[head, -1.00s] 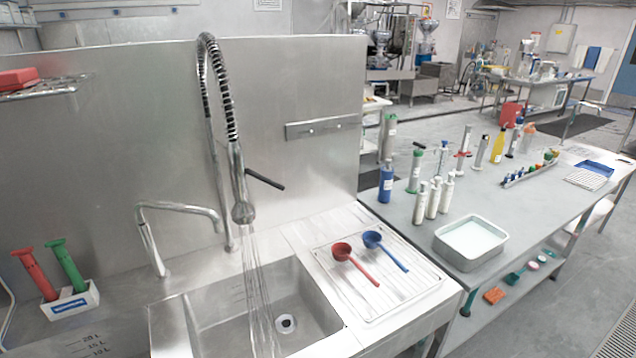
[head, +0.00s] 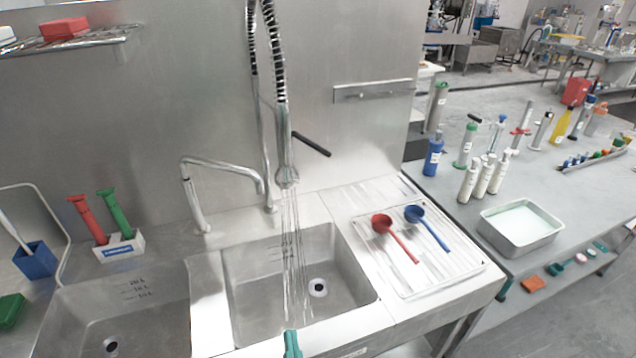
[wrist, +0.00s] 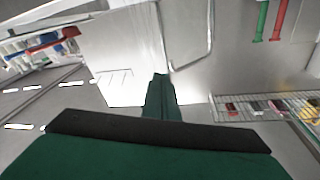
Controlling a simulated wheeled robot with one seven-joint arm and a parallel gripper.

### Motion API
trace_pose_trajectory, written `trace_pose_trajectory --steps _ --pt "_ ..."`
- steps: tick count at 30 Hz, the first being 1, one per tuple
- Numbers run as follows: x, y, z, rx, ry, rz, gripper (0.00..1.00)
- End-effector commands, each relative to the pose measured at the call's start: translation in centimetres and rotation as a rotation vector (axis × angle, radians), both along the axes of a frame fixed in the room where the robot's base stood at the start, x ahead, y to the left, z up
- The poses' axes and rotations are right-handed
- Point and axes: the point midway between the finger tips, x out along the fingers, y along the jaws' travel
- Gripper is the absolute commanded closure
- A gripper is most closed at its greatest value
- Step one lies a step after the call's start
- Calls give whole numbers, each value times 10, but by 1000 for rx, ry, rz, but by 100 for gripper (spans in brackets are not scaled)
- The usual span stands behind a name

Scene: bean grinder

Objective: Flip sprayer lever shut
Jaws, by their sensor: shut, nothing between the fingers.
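The sprayer (head: 287,177) hangs from a coiled spring hose over the right sink basin, with water streaming from its head. Its black lever (head: 311,144) sticks out to the right of the sprayer, slanting down. My gripper (head: 292,343) shows as a small green tip at the bottom edge of the head view, below the sprayer and in front of the sink. In the wrist view my gripper (wrist: 162,98) has its green fingers together, with nothing between them. I cannot make out the lever in the wrist view.
A curved faucet (head: 222,168) stands left of the sprayer. Red and blue scoops lie on the drainboard (head: 468,277) at right. A white holder (head: 119,248) carries red and green tools at left. A steel backsplash (head: 200,90) rises behind. Bottles stand on the right table.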

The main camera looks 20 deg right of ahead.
Motion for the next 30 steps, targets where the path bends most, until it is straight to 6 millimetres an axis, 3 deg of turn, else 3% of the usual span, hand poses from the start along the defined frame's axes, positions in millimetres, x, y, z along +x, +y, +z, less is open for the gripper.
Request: trace_pose_trajectory --steps 3,9,16,21,30 --pt "32 -13 39 59 -83 -22 100" --pt "73 -38 106 173 -215 -60 100" --pt "98 -66 176 293 -347 -94 100" --pt "103 -78 203 343 -399 -106 100" --pt "117 -86 216 358 -415 -110 100"
